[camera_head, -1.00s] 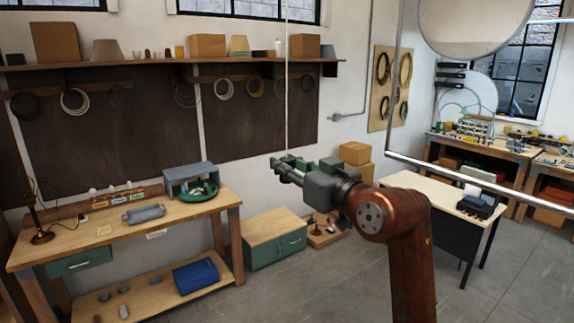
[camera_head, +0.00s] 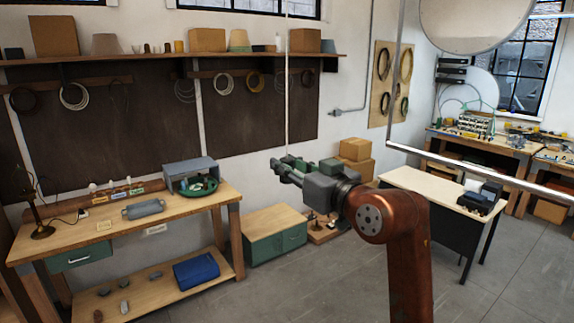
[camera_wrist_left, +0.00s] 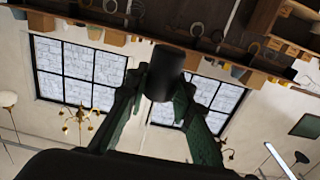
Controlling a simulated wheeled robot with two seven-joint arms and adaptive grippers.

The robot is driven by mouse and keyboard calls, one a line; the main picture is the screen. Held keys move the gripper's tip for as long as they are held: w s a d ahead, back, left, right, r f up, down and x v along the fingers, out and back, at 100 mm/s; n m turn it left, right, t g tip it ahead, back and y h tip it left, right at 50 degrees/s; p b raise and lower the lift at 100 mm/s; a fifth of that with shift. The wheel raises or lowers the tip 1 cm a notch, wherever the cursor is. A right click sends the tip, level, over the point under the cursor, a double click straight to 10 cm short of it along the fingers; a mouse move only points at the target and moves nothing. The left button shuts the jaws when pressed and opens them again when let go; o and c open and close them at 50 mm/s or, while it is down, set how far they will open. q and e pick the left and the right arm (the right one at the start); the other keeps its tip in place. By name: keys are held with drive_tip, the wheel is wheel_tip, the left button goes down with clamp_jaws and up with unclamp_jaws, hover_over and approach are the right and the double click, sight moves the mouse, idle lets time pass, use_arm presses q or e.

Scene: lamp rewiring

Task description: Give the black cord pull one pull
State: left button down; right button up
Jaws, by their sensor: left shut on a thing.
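The black cord pull (camera_wrist_left: 163,73) is a dark cylinder in the left wrist view. It sits between the two green fingers of my left gripper (camera_head: 279,168), which are shut on it; the gripper also shows in that wrist view (camera_wrist_left: 160,85). In the head view the pull itself cannot be made out at the fingers. A thin pale cord (camera_head: 287,90) hangs straight down from above to the gripper. My right gripper is not in view.
A workbench (camera_head: 125,230) with a lamp (camera_head: 38,215) and a grey open box (camera_head: 191,172) stands at the left. A green cabinet (camera_head: 276,238) stands low behind the gripper. A pale-topped desk (camera_head: 425,186) is at the right. Grey floor is clear in front.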

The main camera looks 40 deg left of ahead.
use_arm(q)
drive_tip(key=shift+r+p, duration=1)
drive_tip(key=shift+r, duration=0.2)
drive_tip(key=c, duration=1.6)
unclamp_jaws()
